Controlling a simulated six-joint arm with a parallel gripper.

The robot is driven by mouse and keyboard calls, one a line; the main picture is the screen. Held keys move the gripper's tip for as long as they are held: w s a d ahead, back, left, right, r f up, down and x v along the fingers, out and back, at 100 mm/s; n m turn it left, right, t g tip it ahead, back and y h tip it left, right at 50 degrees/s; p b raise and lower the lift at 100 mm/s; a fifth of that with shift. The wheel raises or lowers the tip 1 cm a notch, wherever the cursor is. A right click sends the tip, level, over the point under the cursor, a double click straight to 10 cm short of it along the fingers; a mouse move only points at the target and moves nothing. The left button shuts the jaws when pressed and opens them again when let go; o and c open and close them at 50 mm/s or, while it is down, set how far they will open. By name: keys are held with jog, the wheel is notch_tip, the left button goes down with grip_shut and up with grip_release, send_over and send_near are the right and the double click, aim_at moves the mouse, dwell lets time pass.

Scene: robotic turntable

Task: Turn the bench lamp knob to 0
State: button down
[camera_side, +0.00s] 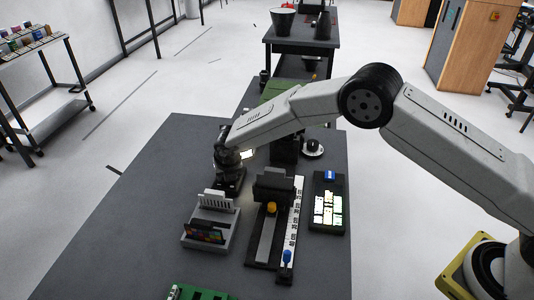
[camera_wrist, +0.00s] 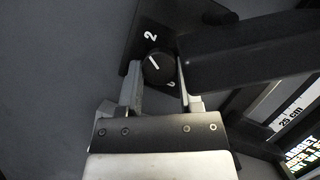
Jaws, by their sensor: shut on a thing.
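The bench lamp knob (camera_wrist: 158,66) is a round black knob with a white pointer line, on a dark plate in the wrist view. A white 2 shows above it on the plate, and a partly hidden mark lies just below it. The pointer line slants toward the upper left. My gripper (camera_wrist: 160,76) has one finger on each side of the knob and is shut on it. In the side view my gripper (camera_side: 230,178) reaches down at the back of the table, and the knob is hidden there.
A dark lamp arm (camera_wrist: 245,50) runs right beside the knob. On the table (camera_side: 150,215) stand a grey card holder (camera_side: 212,226), a ruler slide (camera_side: 291,225) and a panel with lit keys (camera_side: 329,203). The table's left side is clear.

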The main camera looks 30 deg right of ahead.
jog(key=shift+n+y, duration=0.4)
jog(key=shift+n, duration=0.7)
jog(key=shift+c, duration=1.3)
grip_release()
jog(key=shift+r, duration=0.1)
jog(key=v, duration=0.7)
jog(key=shift+s+r, duration=0.25)
jog(key=shift+r, duration=0.05)
